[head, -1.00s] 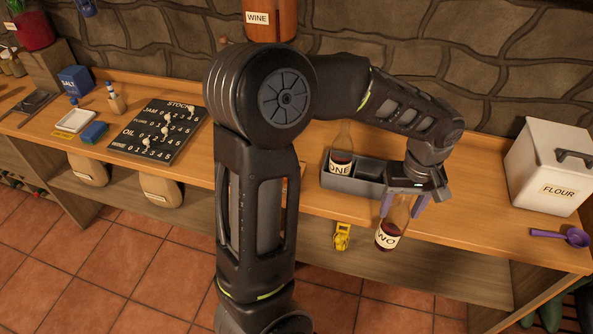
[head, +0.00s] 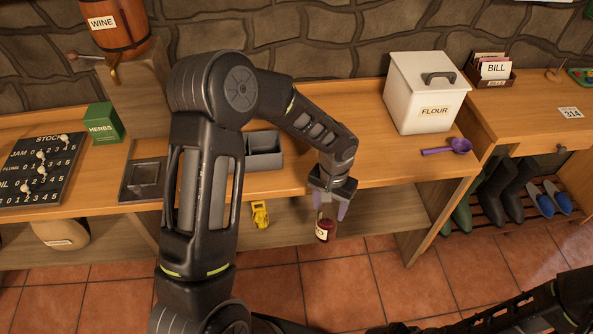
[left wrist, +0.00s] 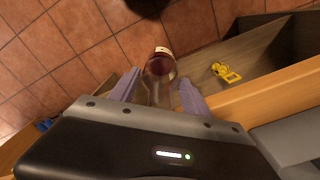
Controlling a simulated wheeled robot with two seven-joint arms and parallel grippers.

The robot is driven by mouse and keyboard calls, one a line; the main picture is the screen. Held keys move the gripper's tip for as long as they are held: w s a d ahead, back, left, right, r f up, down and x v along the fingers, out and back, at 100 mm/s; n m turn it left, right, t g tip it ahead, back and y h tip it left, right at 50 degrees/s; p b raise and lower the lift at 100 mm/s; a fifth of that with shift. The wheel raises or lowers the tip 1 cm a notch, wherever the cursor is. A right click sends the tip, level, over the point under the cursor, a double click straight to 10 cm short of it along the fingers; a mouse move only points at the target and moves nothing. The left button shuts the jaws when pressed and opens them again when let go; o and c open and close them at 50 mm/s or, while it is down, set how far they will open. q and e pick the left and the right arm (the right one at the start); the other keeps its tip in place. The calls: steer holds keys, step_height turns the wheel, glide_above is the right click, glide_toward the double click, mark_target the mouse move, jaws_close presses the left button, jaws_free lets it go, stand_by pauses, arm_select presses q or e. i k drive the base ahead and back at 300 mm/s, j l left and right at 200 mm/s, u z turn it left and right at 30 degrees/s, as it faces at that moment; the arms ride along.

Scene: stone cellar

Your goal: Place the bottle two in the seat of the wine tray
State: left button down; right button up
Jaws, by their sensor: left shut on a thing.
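Bottle two (head: 325,229), with dark red contents and a pale label, hangs from my left gripper (head: 328,203), which is shut on its upper part. It is out in front of the counter's edge, over the floor, apart from the tray. In the left wrist view the bottle (left wrist: 160,67) sits between the two purple fingers (left wrist: 155,90). The grey wine tray (head: 268,163) stands on the counter, left of and behind the gripper. Its visible right part is empty; my left arm hides its left part, and bottle one cannot be seen. My right gripper is out of view.
A herbs box (head: 103,122) and stock board (head: 38,168) are left. The counter between tray and bin is clear.

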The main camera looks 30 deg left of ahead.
mark_target(146, 174)
steer(key=k+j+z, duration=0.2)
steer(key=k+j, duration=0.2)
steer(key=j, duration=0.35)
steer(key=k+j+z, duration=0.2)
steer(key=k+j, duration=0.3)
steer(key=j, duration=0.15)
steer(key=k+j+z, duration=0.2)
steer(key=k+j, duration=0.3)
steer(key=j, duration=0.1)
